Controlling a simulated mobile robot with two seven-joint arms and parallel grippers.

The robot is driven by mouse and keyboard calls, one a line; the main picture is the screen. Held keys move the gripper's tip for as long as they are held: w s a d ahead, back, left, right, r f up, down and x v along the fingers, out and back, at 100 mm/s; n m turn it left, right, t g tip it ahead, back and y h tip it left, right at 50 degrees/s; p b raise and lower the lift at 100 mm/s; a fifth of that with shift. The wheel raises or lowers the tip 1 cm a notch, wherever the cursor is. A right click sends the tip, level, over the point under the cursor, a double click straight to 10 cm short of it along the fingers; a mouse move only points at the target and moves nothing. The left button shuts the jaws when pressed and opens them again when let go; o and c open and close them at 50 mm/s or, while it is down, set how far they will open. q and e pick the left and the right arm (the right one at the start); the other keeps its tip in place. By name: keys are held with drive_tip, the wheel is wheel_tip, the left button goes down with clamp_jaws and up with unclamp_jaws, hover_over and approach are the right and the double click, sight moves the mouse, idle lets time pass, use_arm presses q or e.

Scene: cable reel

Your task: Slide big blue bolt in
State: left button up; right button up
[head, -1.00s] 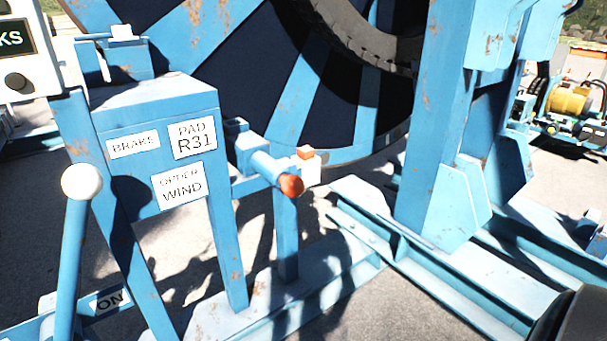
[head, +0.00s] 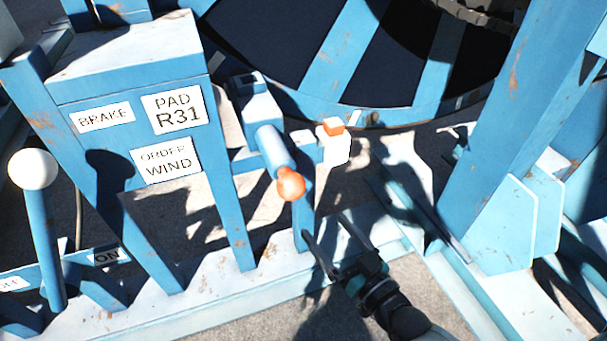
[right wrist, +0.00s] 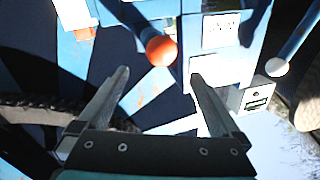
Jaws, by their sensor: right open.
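The big blue bolt (head: 270,146) is a thick blue cylinder with an orange round knob (head: 290,184) at its near end. It sits in a blue bracket on a post beside the labelled blue stand. My right gripper (head: 340,238) is open and empty, below and right of the knob in the head view. In the right wrist view the knob (right wrist: 160,50) lies beyond and between the open fingertips (right wrist: 160,72), apart from them. The bolt's far end is hidden in the bracket. My left gripper is not in view.
A white block with an orange top (head: 334,146) stands just right of the bolt. A white-balled lever (head: 34,170) rises at the left. The big reel (head: 345,45) is behind, and a blue upright (head: 510,110) stands at the right.

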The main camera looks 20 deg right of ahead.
sight(299, 198)
drive_tip(key=b+x, duration=0.1)
drive_tip(key=x, duration=0.5)
drive_tip(key=b+x, duration=0.1)
drive_tip(key=x, duration=0.6)
drive_tip(key=shift+w+a+f, duration=0.1)
drive_tip(key=shift+w+a, duration=0.1)
drive_tip(key=shift+a, duration=0.05)
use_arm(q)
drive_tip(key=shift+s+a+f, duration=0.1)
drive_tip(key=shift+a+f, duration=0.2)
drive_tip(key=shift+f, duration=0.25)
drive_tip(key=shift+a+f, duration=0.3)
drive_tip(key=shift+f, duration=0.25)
use_arm(e)
drive_tip(key=shift+w+a, duration=0.15)
drive_tip(key=shift+w, duration=0.5)
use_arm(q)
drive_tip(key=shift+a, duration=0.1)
use_arm(e)
drive_tip(key=shift+c, duration=1.4)
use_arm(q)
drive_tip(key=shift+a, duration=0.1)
use_arm(e)
clamp_jaws()
